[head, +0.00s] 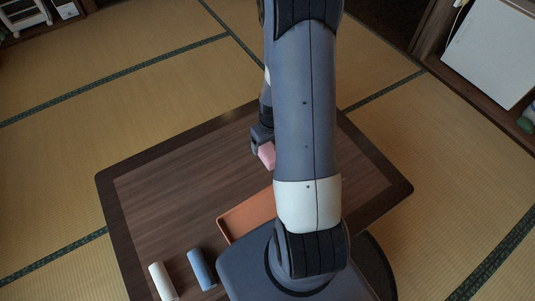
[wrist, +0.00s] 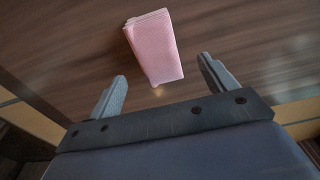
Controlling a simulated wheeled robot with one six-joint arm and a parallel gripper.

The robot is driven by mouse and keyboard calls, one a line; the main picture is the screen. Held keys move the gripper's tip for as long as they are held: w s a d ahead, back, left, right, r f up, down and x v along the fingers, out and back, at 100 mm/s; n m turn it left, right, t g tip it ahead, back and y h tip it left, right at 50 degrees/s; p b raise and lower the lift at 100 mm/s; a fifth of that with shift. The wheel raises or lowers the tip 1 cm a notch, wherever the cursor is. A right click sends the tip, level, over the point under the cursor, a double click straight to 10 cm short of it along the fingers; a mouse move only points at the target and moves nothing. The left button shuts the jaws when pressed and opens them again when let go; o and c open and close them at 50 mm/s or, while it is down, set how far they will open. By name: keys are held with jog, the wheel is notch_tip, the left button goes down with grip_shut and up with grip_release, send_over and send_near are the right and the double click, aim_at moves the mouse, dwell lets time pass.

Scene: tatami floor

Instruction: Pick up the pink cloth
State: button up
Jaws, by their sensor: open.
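The pink cloth (wrist: 155,48) lies folded into a small block on the dark wooden table (head: 150,190). In the head view the cloth (head: 267,154) shows near the far part of the table, partly hidden by my arm. My gripper (wrist: 160,84) is open and empty in the wrist view. Its two fingers are apart, and the cloth shows just beyond the fingertips, not between them. In the head view my gripper (head: 260,140) is beside the cloth; I cannot tell how high it is above the table.
An orange tray (head: 235,222) sits on the table nearer to me, partly covered by my arm. A white roll (head: 162,281) and a blue roll (head: 202,269) lie at the near left edge. Tatami surrounds the table.

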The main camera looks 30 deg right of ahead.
aim_at(269, 150)
jog(key=shift+w+d+f+b, duration=0.1)
jog(key=shift+f+b, duration=0.7)
jog(key=shift+f, duration=0.75)
jog(key=shift+w+f+b, duration=0.1)
jog(key=shift+f+b, duration=0.7)
jog(key=shift+f, duration=0.75)
jog(key=c, duration=1.1)
jog(key=shift+c, duration=0.2)
jog(key=shift+r, duration=0.2)
notch_tip(269, 150, up, 10)
jog(key=p, duration=0.4)
jog(key=shift+f+p, duration=0.1)
jog(key=shift+p, duration=0.3)
